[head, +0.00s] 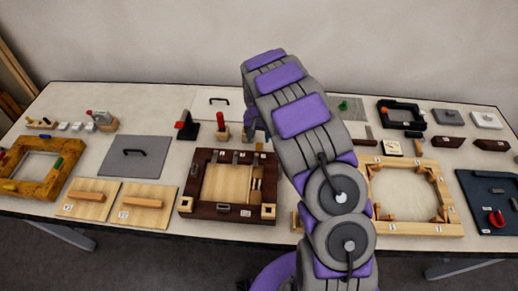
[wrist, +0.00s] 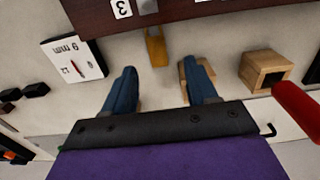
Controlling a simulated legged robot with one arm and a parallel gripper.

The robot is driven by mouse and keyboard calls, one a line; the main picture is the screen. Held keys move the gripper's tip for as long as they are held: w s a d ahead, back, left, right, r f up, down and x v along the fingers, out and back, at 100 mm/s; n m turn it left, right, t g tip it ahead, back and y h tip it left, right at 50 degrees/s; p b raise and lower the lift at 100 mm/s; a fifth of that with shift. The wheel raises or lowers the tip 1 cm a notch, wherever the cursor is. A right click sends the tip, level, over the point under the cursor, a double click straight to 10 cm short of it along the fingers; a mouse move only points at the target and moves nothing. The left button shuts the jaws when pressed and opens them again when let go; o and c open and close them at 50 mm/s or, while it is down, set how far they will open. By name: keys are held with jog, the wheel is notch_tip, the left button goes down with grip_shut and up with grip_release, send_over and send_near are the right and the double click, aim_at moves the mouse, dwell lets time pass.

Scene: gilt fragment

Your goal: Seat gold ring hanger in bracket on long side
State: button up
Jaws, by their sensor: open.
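The dark wooden frame (head: 187,187) lies mid-table in the head view, with small metal fittings on its sides. Its edge (wrist: 210,14) crosses the top of the wrist view, with a label reading 3 and a grey fitting (wrist: 147,6) on it. A gold-coloured piece (wrist: 156,48), perhaps the ring hanger, is beside that edge; its ring shape is not clear. My gripper (wrist: 164,68) is open. The gold piece shows just beyond the gap between its blue fingertips, apparently not held. In the head view my gripper (head: 256,130) is above the frame's far side, partly hidden by my arm.
In the wrist view, a wooden block (wrist: 184,72) is partly behind the right finger. A hollow wooden block (wrist: 264,68) and a red handle (wrist: 298,106) are at right, a white card (wrist: 76,60) at left. A pale octagonal frame (head: 440,229) lies right of my arm.

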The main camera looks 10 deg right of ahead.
aim_at(259, 149)
jog(key=f, duration=0.2)
jog(key=f+b, duration=0.1)
jog(key=f, duration=0.2)
jog(key=shift+s+d+f, duration=0.1)
jog(key=shift+s, duration=0.1)
jog(key=shift+c, duration=0.5)
grip_shut()
notch_tip(259, 149, up, 10)
jog(key=p, duration=0.2)
jog(key=s+a+r+n, duration=0.1)
jog(key=s+r+n, duration=0.2)
jog(key=s+r, duration=0.3)
jog(key=shift+s+r+n, duration=0.3)
jog(key=shift+s+r, duration=0.05)
jog(key=shift+s, duration=0.05)
dwell(0.3)
